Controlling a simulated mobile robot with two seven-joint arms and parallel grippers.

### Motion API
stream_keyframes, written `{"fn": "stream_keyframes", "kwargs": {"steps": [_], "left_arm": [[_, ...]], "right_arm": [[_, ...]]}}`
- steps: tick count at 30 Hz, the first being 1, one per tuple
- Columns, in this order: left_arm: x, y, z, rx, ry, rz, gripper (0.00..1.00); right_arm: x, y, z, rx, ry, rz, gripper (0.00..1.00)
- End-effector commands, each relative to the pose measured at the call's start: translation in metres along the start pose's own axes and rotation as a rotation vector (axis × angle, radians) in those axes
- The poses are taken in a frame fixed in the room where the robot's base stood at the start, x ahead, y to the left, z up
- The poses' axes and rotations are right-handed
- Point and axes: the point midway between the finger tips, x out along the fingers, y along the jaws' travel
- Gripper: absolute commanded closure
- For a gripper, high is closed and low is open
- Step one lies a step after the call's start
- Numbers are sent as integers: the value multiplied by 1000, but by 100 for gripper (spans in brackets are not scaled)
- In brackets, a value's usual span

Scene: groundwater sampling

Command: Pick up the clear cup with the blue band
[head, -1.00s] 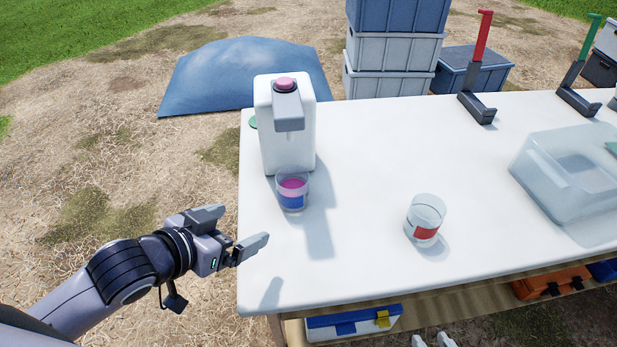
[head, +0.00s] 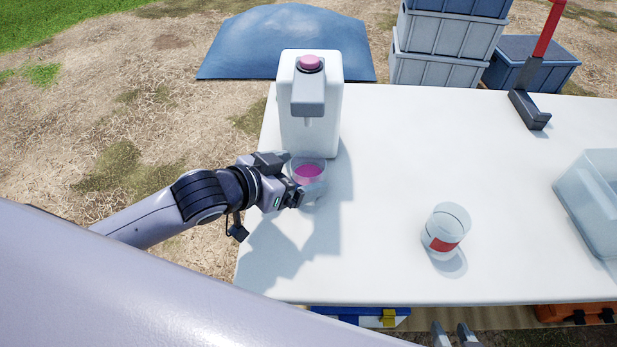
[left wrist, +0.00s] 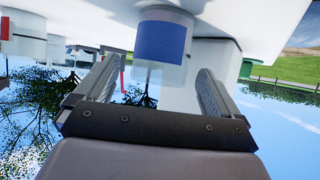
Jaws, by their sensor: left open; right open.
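The clear cup with the blue band (left wrist: 162,42) shows in the left wrist view between and just beyond the fingers, with the picture upside down. In the head view this cup (head: 309,172) stands upright on the table under the dispenser's spout, with pink inside. Its blue band is hidden there by my left gripper (head: 294,180). The left gripper is open, with a finger to each side of the cup in the wrist view (left wrist: 158,66); I cannot tell whether they touch it. My right gripper (head: 453,336) is open and empty at the bottom edge, in front of the table.
The white dispenser (head: 329,120) with a pink button stands right behind the cup. A clear cup with a red band (head: 445,243) stands to the right. A clear bin (head: 590,205) is at the right edge, and a red-topped stand (head: 535,85) is behind. The middle of the white table (head: 390,150) is clear.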

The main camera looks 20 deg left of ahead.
Motion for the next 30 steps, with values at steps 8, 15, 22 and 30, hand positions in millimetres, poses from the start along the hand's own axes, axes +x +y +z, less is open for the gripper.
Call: {"fn": "stream_keyframes", "kwargs": {"steps": [8, 15, 22, 30], "left_arm": [[20, 0, 0, 1, 0, 0, 4], [20, 0, 0, 1, 0, 0, 23], [19, 0, 0, 1, 1, 0, 69], [19, -1, -2, 1, 1, 0, 69]], "right_arm": [[0, 0, -1, 2, 2, -1, 57], [0, 1, -4, 2, 7, 0, 57], [0, 2, -3, -1, 7, 3, 57], [-1, 3, -2, -3, 2, 4, 57]]}}
